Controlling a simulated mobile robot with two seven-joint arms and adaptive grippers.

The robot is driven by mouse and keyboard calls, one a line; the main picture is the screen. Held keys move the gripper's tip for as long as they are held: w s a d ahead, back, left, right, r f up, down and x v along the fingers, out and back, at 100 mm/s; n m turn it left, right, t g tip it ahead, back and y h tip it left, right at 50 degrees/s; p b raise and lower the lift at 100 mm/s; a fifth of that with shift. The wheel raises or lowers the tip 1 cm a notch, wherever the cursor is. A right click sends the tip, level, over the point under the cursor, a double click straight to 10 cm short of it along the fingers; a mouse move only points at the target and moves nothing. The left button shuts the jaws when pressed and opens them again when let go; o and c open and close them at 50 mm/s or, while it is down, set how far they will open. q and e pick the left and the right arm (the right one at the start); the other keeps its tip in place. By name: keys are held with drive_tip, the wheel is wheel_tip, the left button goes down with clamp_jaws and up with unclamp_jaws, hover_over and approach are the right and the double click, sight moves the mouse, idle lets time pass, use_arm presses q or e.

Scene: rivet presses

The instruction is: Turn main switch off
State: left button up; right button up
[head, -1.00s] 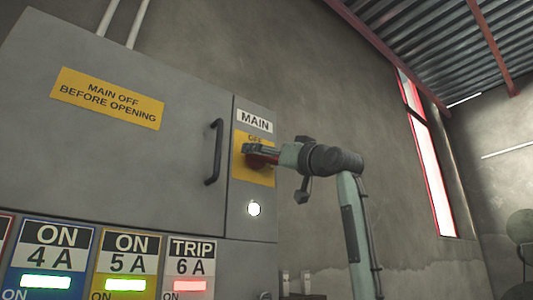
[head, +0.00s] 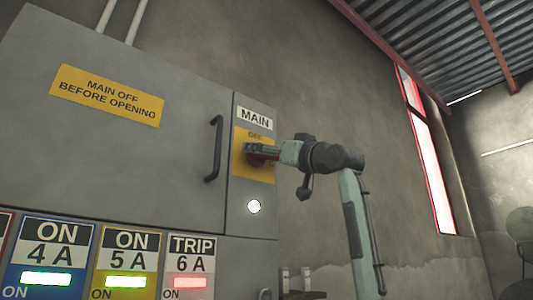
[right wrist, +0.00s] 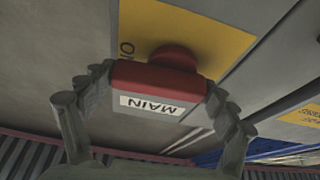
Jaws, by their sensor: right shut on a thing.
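The main switch is a red rotary handle (head: 257,161) on a yellow plate (head: 265,175) under the MAIN label (head: 254,118). My right gripper (head: 259,150) reaches in from the right and largely covers it in the head view. The right wrist view shows the red handle (right wrist: 190,79) with its MAIN tag between the two fingers of my right gripper (right wrist: 158,96), which are shut on its ends. The OFF mark above the handle is partly covered. An ON mark (right wrist: 127,48) shows beside the handle in the wrist view. My left gripper is not in view.
The grey cabinet door (head: 110,160) has a dark handle (head: 214,150) just left of the switch. A lit white lamp (head: 254,207) sits below the switch. Labelled feeder panels, 4 A (head: 52,255), 5 A (head: 125,255) and 6 A (head: 190,255), line the bottom. Bare wall stands to the right.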

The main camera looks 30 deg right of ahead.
drive_tip(key=n+y, duration=0.1)
drive_tip(key=n, duration=0.1)
drive_tip(key=n+y, duration=0.1)
drive_tip(key=n, duration=0.1)
drive_tip(key=n+g+y, duration=0.1)
drive_tip(key=n, duration=0.2)
drive_tip(key=shift+r, duration=0.25)
drive_tip(key=n+y, duration=0.1)
drive_tip(key=n, duration=0.1)
drive_tip(key=n+g+y, duration=0.1)
drive_tip(key=n, duration=0.1)
drive_tip(key=shift+a+r+n+g, duration=0.1)
drive_tip(key=shift+r+n+g, duration=0.1)
drive_tip(key=shift+n+g, duration=0.15)
drive_tip(key=n, duration=0.2)
drive_tip(key=n+g, duration=0.1)
drive_tip(key=n, duration=0.1)
drive_tip(key=n+g+y, duration=0.1)
drive_tip(key=n, duration=0.1)
drive_tip(key=shift+s+a+r, duration=0.1)
drive_tip(key=shift+a+r, duration=0.05)
drive_tip(key=shift+a, duration=0.15)
drive_tip(key=shift+a+n+g, duration=0.2)
drive_tip(key=shift+n+g, duration=0.55)
drive_tip(key=shift+n, duration=1.1)
drive_tip(key=o, duration=1)
